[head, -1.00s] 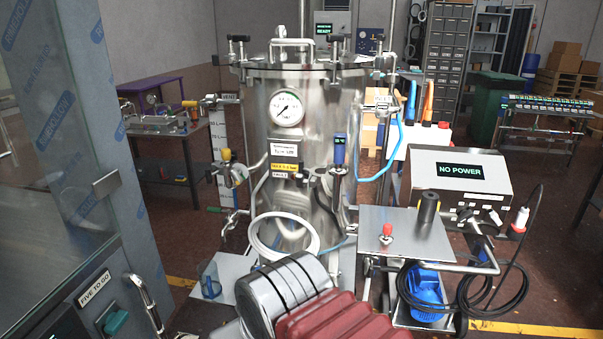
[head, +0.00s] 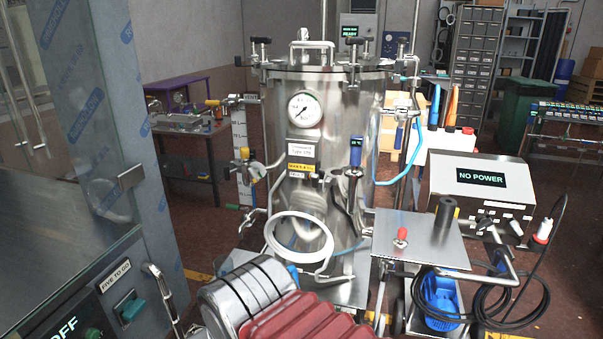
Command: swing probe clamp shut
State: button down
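A steel tank (head: 278,150) stands upright in the middle, with a round gauge (head: 304,110) on its front. A slim blue probe with a small lit display (head: 355,151) stands upright at the tank's right front. A dark fitting (head: 352,172) sits just below the display, with a dark cable by it. I cannot tell whether this fitting is the probe clamp, or whether it is open or shut. My arm's grey and red parts fill the bottom middle, in front of the tank's foot. My gripper's fingers are not visible.
A white ring (head: 300,237) hangs low before the tank. A glass-fronted cabinet (head: 150,215) stands close on the left. A steel cart top (head: 420,238), a NO POWER box (head: 481,190) and looped black cable (head: 535,300) are on the right. Valves (head: 247,165) stick out left.

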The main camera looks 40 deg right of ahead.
aim_at(330, 179)
jog(key=u, duration=0.1)
jog(key=i, duration=0.95)
jog(key=z, duration=0.05)
